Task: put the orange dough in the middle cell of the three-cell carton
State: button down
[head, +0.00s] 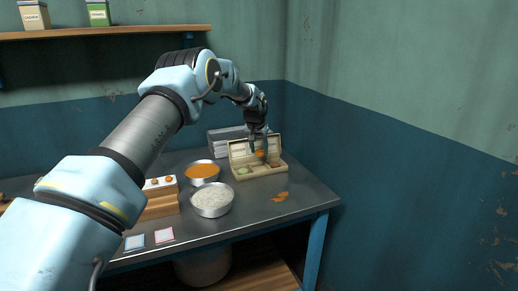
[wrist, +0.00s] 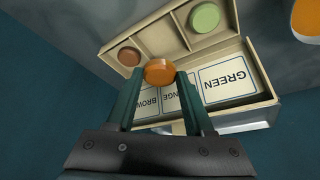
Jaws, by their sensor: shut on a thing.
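The three-cell carton (head: 262,176) stands open on the metal table, its lid raised at the back. In the wrist view the carton (wrist: 227,43) holds a brown dough (wrist: 129,56) in the left cell and a green dough (wrist: 205,17) in the right cell. Lid labels read GREEN, a partly covered "NGE" and "BROW". My gripper (wrist: 159,78) is shut on the round orange dough (wrist: 160,71) at its fingertips. It is over the carton, in line with the middle cell; the dough's height above the cell floor is unclear. The head view also shows the orange dough (head: 260,153).
A bowl of orange contents (head: 202,171) and a bowl of white grains (head: 212,198) stand left of the carton. A wooden stand (head: 160,206) and two cards (head: 165,235) lie further left. An orange spill (head: 280,196) is in front. Grey stacked trays (head: 226,140) are behind.

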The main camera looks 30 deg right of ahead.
aim_at(258, 155)
jog(key=shift+f+b, duration=1.15)
jog(key=shift+f, duration=1.35)
jog(key=shift+c, duration=1)
grip_release()
